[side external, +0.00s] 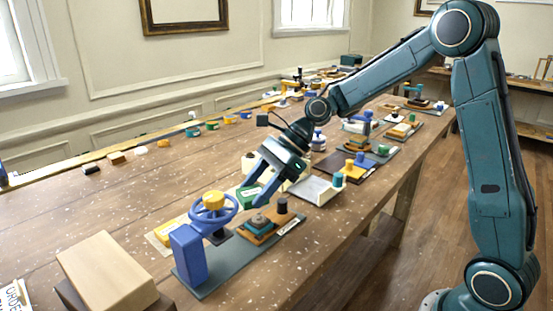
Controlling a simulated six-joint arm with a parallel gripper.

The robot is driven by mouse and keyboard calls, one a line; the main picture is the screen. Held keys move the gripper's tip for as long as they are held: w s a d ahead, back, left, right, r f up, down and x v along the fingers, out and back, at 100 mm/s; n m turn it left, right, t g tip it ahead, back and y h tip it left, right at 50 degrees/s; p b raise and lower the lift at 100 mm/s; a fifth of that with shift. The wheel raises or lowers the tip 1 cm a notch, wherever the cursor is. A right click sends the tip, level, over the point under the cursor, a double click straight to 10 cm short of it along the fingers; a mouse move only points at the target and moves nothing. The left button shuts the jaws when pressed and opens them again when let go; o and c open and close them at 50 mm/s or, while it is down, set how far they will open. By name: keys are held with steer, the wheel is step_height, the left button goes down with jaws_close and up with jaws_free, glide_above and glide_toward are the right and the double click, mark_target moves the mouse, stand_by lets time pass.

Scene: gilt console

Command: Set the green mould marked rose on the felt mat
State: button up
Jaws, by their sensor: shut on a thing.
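My gripper (254,193) reaches down over the middle of the bench, its fingers shut on a green block (247,195) with a pale label. The block looks like the green mould; its marking is too small to read. A finger partly hides it, and I cannot tell whether it touches what lies below. A dark grey-green mat (236,268) lies in front of the gripper, under a blue press with a handwheel. I cannot tell from this view which surface is the felt mat.
The blue handwheel (213,209) and blue block (188,255) stand close in front of my gripper. A pale wooden block (105,270) is at the front left. A white tray (315,190) lies to the right. Bare wooden bench (110,195) is free at left.

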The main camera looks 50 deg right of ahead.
step_height(320, 180, up, 15)
steer(key=shift+f, duration=0.2)
steer(key=shift+w, duration=0.15)
stand_by(0.7)
glide_above(236, 201)
steer(key=shift+f, duration=1.9)
steer(key=shift+f, duration=0.15)
step_height(236, 201, down, 20)
steer(key=shift+r, duration=0.15)
